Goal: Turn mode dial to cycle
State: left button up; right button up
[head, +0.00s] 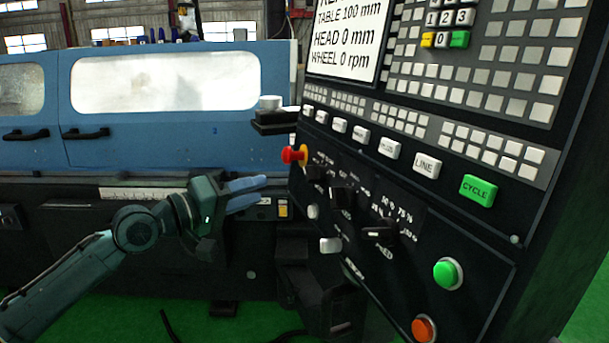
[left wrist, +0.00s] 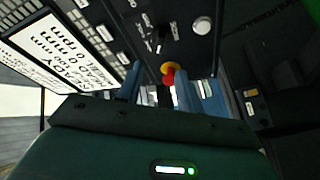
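The black control panel (head: 400,270) fills the right of the head view. It carries several black dials: one by the red emergency stop (head: 293,155), a second dial (head: 342,198) lower right of it, and a third dial (head: 378,233) beside percentage marks. The dial by the stop (head: 314,172) is small. I cannot read which one is the mode dial. My left gripper (head: 264,190) points at the panel's left edge, apart from it. Its blue fingers are spread and empty; in the left wrist view the emergency stop (left wrist: 169,73) shows between them. My right gripper is not in view.
A green CYCLE button (head: 478,191), a row of white buttons (head: 427,165), a green round button (head: 447,273) and an orange button (head: 424,328) are on the panel. The blue grinder enclosure (head: 160,145) stands behind my left arm.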

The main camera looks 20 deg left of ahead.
aim_at(306, 175)
pick_arm(q)
jog(key=p+x, duration=0.2)
jog(key=x, duration=1)
jog(key=shift+c, duration=0.6)
grip_shut()
